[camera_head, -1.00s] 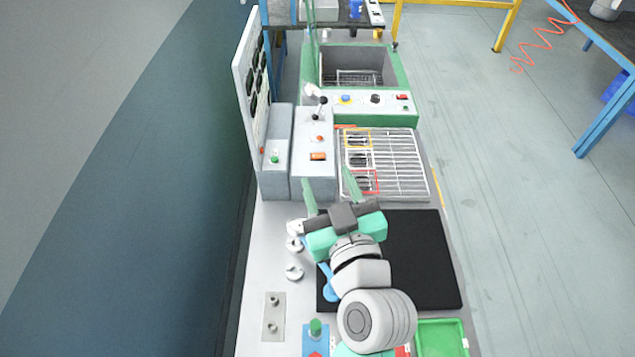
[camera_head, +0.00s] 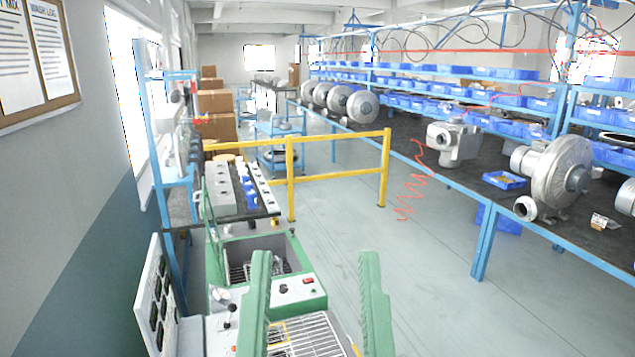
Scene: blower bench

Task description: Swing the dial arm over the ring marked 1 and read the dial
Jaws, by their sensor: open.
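My gripper (camera_head: 316,256) is raised close to the camera at the bottom of the view. Its two green toothed fingers are wide apart with nothing between them. In the picture they overlap the bench machine and the wire rack (camera_head: 312,338); I cannot tell their true distance from these. Neither the dial arm nor the ring marked 1 can be made out in this view. The near part of the bench is out of the picture.
The green-edged tub (camera_head: 298,250) and its control panel (camera_head: 300,288) stand behind the gripper. A gauge panel (camera_head: 157,300) stands at left. A yellow railing (camera_head: 335,172) crosses behind. Open floor (camera_head: 440,290) lies right, before a long table with blowers (camera_head: 555,178).

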